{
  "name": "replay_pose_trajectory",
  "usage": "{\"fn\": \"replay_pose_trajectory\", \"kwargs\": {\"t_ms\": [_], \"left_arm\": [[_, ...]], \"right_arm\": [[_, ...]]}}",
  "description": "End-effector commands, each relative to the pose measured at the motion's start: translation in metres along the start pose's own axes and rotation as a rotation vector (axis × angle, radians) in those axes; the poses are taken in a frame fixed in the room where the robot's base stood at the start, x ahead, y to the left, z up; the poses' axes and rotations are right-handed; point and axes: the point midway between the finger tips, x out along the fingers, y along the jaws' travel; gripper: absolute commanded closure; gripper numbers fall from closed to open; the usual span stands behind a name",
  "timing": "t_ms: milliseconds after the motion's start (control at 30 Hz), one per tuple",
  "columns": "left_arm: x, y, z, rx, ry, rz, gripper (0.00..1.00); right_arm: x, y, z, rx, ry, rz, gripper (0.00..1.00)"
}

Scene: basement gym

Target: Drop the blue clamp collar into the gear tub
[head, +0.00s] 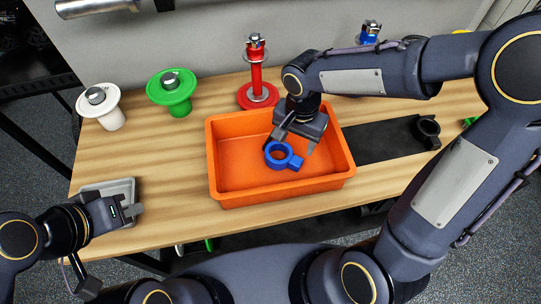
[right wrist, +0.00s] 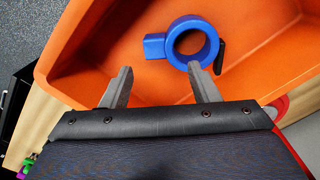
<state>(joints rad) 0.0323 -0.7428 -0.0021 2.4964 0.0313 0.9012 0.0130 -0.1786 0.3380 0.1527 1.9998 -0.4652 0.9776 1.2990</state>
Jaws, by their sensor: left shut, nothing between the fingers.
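The blue clamp collar (head: 278,156) shows within the outline of the orange gear tub (head: 282,196). In the right wrist view, the collar (right wrist: 154,46) is just beyond my fingertips, over the orange tub (right wrist: 92,50), with its black lever beside the ring. I cannot tell whether it rests on the tub floor or is above it. My right gripper (head: 297,138) is over the tub; its fingers (right wrist: 161,80) are spread apart with nothing gripped between them. My left gripper (head: 138,211) is shut and empty at the table's front left.
A grey tray (head: 122,188) lies beside my left gripper. A white flanged part (head: 111,119), a green one (head: 181,107) and a red post (head: 256,76) stand along the back. A black mat (head: 377,146) with a black collar (head: 428,125) lies right of the tub.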

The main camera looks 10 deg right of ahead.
Motion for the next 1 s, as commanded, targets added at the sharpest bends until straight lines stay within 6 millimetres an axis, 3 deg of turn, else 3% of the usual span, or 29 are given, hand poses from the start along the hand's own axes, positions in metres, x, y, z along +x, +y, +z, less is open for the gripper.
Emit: {"fn": "replay_pose_trajectory", "kwargs": {"t_ms": [433,800,1000], "left_arm": [[0.001,0.000,0.000,0.000,0.000,0.000,1.00],[0.004,-0.002,0.002,0.000,0.000,0.000,1.00],[0.004,-0.002,0.002,0.000,0.000,0.000,1.00]], "right_arm": [[-0.005,0.000,0.000,0.001,0.001,-0.001,0.36],[-0.063,-0.001,-0.001,0.000,0.002,-0.004,0.36],[-0.077,0.000,0.000,0.000,0.000,0.000,0.36]]}}
